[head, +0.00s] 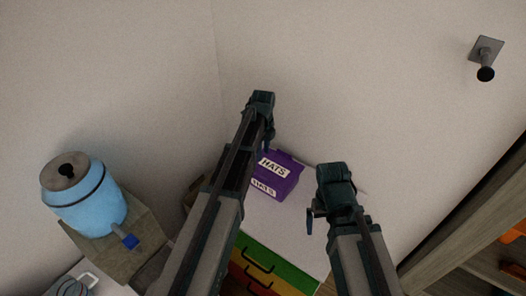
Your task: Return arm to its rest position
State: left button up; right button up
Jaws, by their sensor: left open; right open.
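My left arm rises from the bottom of the head view to the middle. Its gripper (266,136) is near the purple box, against the pale wall, and nothing shows in it. My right arm comes up from the lower right. Its gripper (322,212) is above the right part of the white cabinet top, with no object seen in it. Both grippers are open. The fingers are small and partly hidden by the arm links.
A purple box labelled HATS (285,188) stands on a white-topped cabinet (311,236) with coloured drawers. A blue drink dispenser (88,208) stands on a block at left. A wall hook (486,62) is at upper right. Wooden shelving (470,232) is at right.

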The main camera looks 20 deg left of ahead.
pick_arm(q)
jog(key=shift+r, duration=0.6)
pick_arm(e)
jog(key=shift+r, duration=0.6)
pick_arm(q)
jog(key=s+d+f+n+b, duration=0.4)
jog(key=s+n, duration=0.2)
jog(key=s, duration=0.2)
jog(key=s+d+f+n+b, duration=0.4)
jog(key=s+d+n, duration=0.1)
jog(key=s, duration=0.3)
jog(key=s+d+f+n+y+b, duration=0.1)
jog(key=s+d+f+n+b, duration=0.3)
jog(key=s+n, duration=0.3)
jog(key=shift+s+d+f+b, duration=0.15)
jog(key=shift+s+f+b, duration=0.3)
jog(key=shift+s, duration=0.4)
pick_arm(e)
notch_tip(320, 180, down, 13)
jog(key=shift+f, duration=0.1)
